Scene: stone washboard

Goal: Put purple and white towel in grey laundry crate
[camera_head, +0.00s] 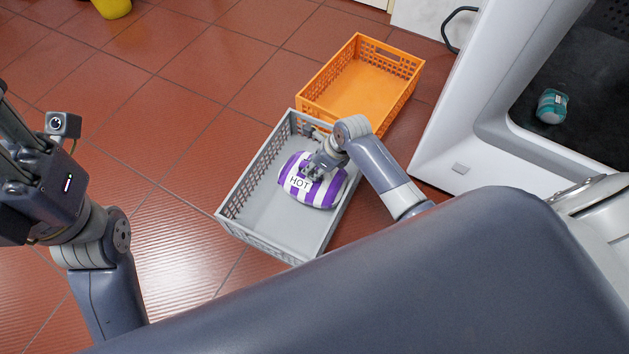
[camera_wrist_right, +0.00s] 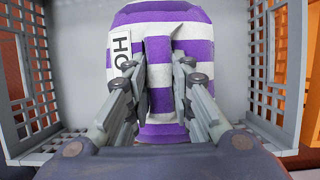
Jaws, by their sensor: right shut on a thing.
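The purple and white towel (camera_head: 321,191) is a striped roll with a white label reading "HOT". In the head view it is over the right part of the grey laundry crate (camera_head: 237,194). My right gripper (camera_head: 318,172) is shut on the towel from above. In the right wrist view the towel (camera_wrist_right: 226,60) fills the middle, with the gripper's fingers (camera_wrist_right: 160,75) pinching its fabric and crate walls on both sides. I cannot tell whether the towel touches the crate floor. My left gripper (camera_head: 15,165) is at the left edge, partly cut off, and its fingers are unclear.
An empty orange crate (camera_head: 350,88) stands just behind the grey one. A white machine (camera_head: 460,130) is at the right, with a teal rolled item (camera_head: 552,106) on its dark surface. A yellow bucket (camera_head: 112,6) is at the far left. The tiled floor left of the crates is clear.

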